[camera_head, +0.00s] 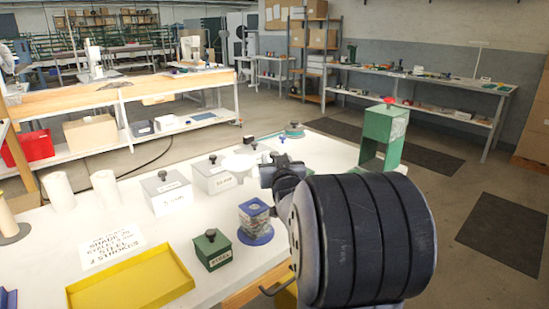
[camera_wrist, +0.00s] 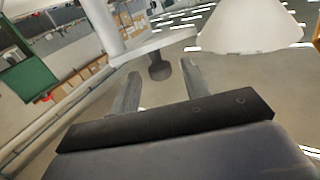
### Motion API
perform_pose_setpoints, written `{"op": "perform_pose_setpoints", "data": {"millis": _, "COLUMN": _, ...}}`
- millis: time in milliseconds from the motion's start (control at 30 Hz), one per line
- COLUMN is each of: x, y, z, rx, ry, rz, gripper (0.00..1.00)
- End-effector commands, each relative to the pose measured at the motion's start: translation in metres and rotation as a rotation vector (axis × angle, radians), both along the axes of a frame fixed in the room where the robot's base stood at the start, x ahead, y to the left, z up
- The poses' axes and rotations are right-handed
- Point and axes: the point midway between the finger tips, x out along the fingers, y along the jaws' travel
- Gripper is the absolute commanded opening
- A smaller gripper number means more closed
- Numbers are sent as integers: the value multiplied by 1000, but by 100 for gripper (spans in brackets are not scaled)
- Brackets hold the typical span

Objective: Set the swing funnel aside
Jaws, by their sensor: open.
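The swing funnel (camera_wrist: 250,28) is a white cone at the top right of the wrist view. A flat white arm (camera_wrist: 145,48) runs beside it to a thick white post (camera_wrist: 101,25). A dark knob (camera_wrist: 159,68) hangs from that arm. My gripper (camera_wrist: 158,72) is open, with one finger on each side of the knob in the picture; I cannot tell whether they touch it. In the head view a pale round shape (camera_head: 238,161), likely the funnel, shows left of my wrist. My arm hides the gripper's fingertips there.
A green press-like frame (camera_head: 384,125) stands right of my arm. White lidded boxes (camera_head: 167,193), a blue patterned container (camera_head: 255,220), a dark green box (camera_head: 212,249) and a yellow tray (camera_head: 130,282) occupy the white bench. White cylinders (camera_head: 104,189) stand at left.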

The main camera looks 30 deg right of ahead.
Motion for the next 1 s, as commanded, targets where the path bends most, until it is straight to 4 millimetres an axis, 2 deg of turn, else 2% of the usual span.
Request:
{"op": "perform_pose_setpoints", "data": {"millis": 200, "x": -39, "y": 15, "z": 1, "rx": -1, "ry": -2, "rz": -1, "gripper": 44}}
{"op": "perform_pose_setpoints", "data": {"millis": 400, "x": -63, "y": 24, "z": 0, "rx": 0, "ry": 0, "rz": 0, "gripper": 44}}
{"op": "perform_pose_setpoints", "data": {"millis": 600, "x": -73, "y": 28, "z": 0, "rx": 0, "ry": 0, "rz": 0, "gripper": 44}}
{"op": "perform_pose_setpoints", "data": {"millis": 867, "x": -73, "y": 29, "z": 0, "rx": 0, "ry": 1, "rz": 0, "gripper": 44}}
{"op": "perform_pose_setpoints", "data": {"millis": 1000, "x": -72, "y": 31, "z": 3, "rx": -19, "ry": 20, "rz": 3, "gripper": 34}}
